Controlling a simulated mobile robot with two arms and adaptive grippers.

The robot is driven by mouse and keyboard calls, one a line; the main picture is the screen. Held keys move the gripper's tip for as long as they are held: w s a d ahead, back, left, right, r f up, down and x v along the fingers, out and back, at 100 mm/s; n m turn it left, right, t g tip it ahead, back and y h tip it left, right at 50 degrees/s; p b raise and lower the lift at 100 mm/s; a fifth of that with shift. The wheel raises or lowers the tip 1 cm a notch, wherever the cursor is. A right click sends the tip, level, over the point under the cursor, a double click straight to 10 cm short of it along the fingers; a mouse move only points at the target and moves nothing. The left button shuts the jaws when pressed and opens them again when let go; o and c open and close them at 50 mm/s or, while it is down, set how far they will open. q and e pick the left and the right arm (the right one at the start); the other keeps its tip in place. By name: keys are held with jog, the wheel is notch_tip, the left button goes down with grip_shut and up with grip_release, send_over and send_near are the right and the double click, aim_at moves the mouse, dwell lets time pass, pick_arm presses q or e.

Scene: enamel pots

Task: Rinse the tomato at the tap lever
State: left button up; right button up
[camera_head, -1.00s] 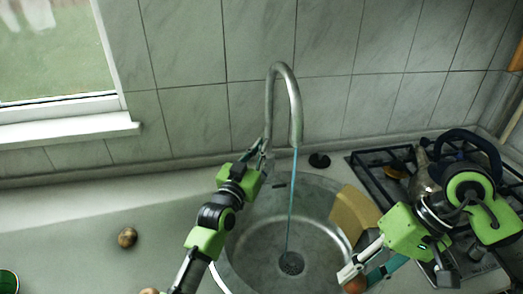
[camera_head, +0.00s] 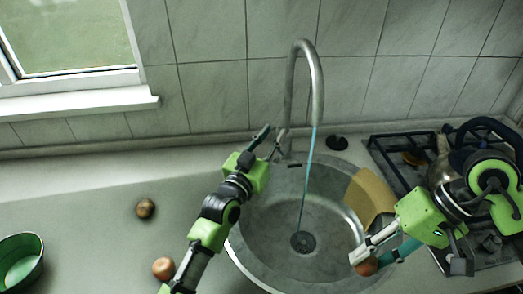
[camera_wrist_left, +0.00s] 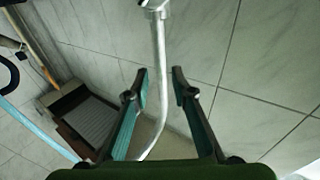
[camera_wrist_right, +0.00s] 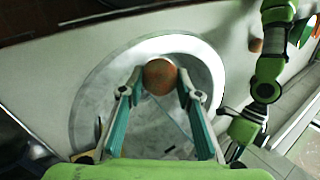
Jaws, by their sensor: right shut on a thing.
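The tomato (camera_head: 366,267), round and orange-red, is held between the fingertips of my right gripper (camera_head: 362,254) at the right rim of the sink (camera_head: 262,222). The right wrist view shows the tomato (camera_wrist_right: 159,76) gripped above the sink basin. The tall curved tap (camera_head: 317,85) pours a thin blue stream of water (camera_head: 307,175) into the basin, to the left of the tomato and apart from it. My left gripper (camera_head: 271,139) is open beside the base of the tap, with the pipe (camera_wrist_left: 158,75) seen between its fingers. I cannot make out the lever clearly.
A tan board (camera_head: 372,195) leans at the sink's right side. A brown round item (camera_head: 145,208), a reddish one (camera_head: 163,268) and a green bowl (camera_head: 20,262) are on the left counter.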

pick_arm(q)
jog(key=r+v, duration=0.1)
jog(key=v, duration=0.6)
jog(key=shift+s+f, duration=0.25)
jog(key=shift+f, duration=0.25)
